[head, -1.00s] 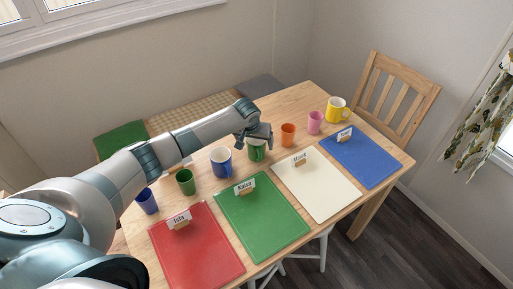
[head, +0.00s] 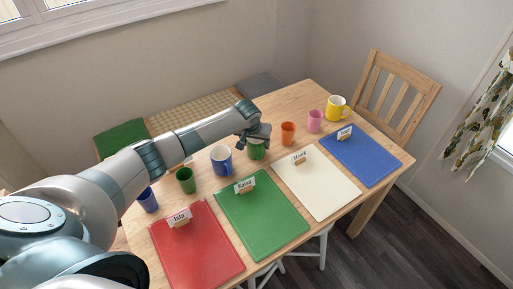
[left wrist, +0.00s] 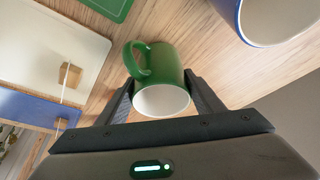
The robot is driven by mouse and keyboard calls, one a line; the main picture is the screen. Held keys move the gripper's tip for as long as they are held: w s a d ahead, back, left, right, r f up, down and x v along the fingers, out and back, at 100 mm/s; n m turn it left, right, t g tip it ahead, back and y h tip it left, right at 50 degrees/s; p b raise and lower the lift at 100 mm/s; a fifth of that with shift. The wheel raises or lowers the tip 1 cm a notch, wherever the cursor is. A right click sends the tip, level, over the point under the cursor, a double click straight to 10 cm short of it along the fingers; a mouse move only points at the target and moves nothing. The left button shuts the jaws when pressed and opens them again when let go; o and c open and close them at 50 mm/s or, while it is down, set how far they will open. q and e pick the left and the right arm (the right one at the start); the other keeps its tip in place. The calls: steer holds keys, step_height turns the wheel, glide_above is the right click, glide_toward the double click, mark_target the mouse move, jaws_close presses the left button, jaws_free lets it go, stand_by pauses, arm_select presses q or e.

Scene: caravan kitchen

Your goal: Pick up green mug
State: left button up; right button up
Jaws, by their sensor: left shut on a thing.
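The green mug (head: 257,151) stands on the wooden table behind the cream mat, partly hidden by my left gripper in the head view. In the left wrist view the green mug (left wrist: 160,75) shows its handle and white inside. My left gripper (head: 258,133) reaches it from above. Its two fingers (left wrist: 163,88) lie on either side of the mug's body, shut on it. The mug appears to be still at table height. My right gripper is not in view.
A blue mug (head: 221,158) stands close to the left, an orange cup (head: 288,133) to the right. A green cup (head: 185,180), pink cup (head: 315,121) and yellow mug (head: 336,108) share the row. Red, green, cream (head: 322,190) and blue mats with name cards lie in front.

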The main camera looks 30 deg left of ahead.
arm_select(q)
steer(key=shift+r, duration=0.15)
steer(key=shift+r, duration=0.45)
step_height(320, 180, up, 2)
steer(key=shift+w+r+b, duration=0.1)
steer(key=shift+r+b, duration=0.1)
steer(key=shift+b, duration=0.55)
steer(key=d+r+b, duration=0.1)
steer(key=d+r, duration=0.1)
steer(key=d, duration=0.2)
steer(key=s+d+r+b, duration=0.1)
steer(key=d+r, duration=0.2)
steer(key=d+r+b, duration=0.1)
steer(key=d+r, duration=0.1)
steer(key=d, duration=0.2)
steer(key=shift+s+d+r, duration=0.25)
steer(key=shift+d, duration=0.05)
